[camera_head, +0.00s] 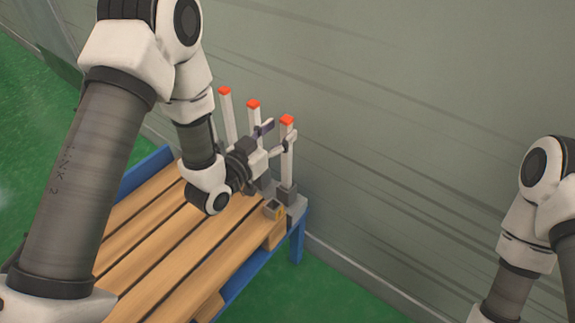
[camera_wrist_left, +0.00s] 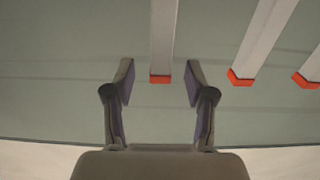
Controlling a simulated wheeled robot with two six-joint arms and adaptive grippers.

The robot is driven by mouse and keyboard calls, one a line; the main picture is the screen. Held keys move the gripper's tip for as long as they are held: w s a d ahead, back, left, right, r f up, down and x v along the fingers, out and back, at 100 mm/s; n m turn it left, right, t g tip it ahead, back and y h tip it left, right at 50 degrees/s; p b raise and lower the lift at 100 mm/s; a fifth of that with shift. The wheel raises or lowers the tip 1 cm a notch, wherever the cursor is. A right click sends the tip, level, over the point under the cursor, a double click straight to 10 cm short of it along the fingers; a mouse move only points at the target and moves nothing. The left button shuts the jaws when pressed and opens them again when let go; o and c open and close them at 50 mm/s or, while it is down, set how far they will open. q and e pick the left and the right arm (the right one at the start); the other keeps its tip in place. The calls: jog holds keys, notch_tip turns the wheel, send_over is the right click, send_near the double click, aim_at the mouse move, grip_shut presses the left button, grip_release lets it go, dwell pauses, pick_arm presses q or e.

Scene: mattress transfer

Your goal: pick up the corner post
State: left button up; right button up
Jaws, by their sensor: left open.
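Three pale upright posts with red tops stand at the far end of the pallet; the corner post (camera_head: 287,165) is the rightmost in the head view. My left gripper (camera_head: 277,136) is open close to this post's upper part, and one finger overlaps it in the picture. In the left wrist view the post (camera_wrist_left: 162,40) appears between the open fingertips (camera_wrist_left: 160,77), with a gap on each side. Its red end points down in that picture. Whether the fingertips reach past the post I cannot tell. My right gripper is out of view.
The other two posts (camera_head: 227,115) (camera_head: 254,115) stand left of it. The wooden-slatted pallet (camera_head: 150,235) has a blue frame. A grey-green wall (camera_head: 420,100) rises close behind.

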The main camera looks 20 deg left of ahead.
aim_at(283, 127)
pick_arm(q)
jog(key=x, duration=0.3)
jog(key=shift+w+r, duration=0.1)
jog(key=shift+w, duration=0.15)
grip_shut()
jog(key=shift+r, duration=0.1)
